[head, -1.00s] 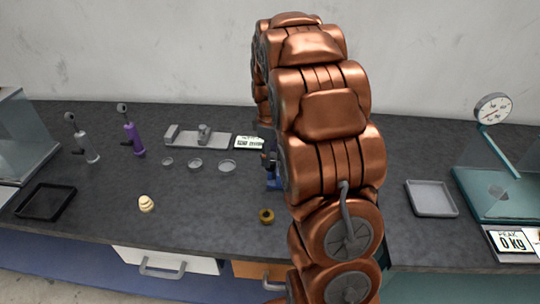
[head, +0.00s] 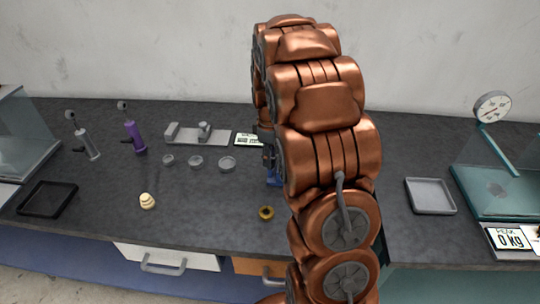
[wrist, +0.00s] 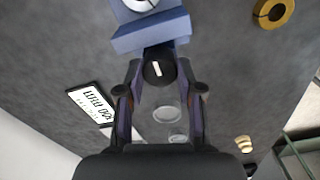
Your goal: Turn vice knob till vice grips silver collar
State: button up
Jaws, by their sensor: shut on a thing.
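The blue vice (wrist: 152,32) is at the top of the wrist view, with the silver collar (wrist: 140,5) at its upper edge, cut by the frame. I cannot tell whether the vice jaws touch the collar. The dark round vice knob (wrist: 158,72), with a white mark on its face, sticks out of the vice toward my gripper (wrist: 159,70). My gripper is shut on the knob, one finger on each side.
A brass ring (head: 266,213) lies in front of the vice. Several small glass dishes (head: 227,165), a grey fixture (head: 190,136) and a display card (head: 248,140) are to the left. A grey tray (head: 430,196) is to the right.

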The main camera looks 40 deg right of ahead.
jog(key=shift+c, duration=1.1)
jog(key=shift+b, duration=0.3)
jog(key=shift+f+m+b, duration=0.2)
jog(key=shift+m+b, duration=0.75)
jog(key=shift+m, duration=0.05)
jog(key=m+b, duration=0.2)
jog(key=shift+m, duration=0.3)
jog(key=m+b, duration=0.2)
jog(key=m, duration=0.1)
jog(key=shift+m+b, duration=0.4)
jog(key=m+b, duration=0.2)
jog(key=m, duration=0.2)
jog(key=m+b, duration=0.1)
jog(key=m, duration=0.4)
jog(key=shift+r, duration=0.2)
jog(key=shift+m, duration=0.3)
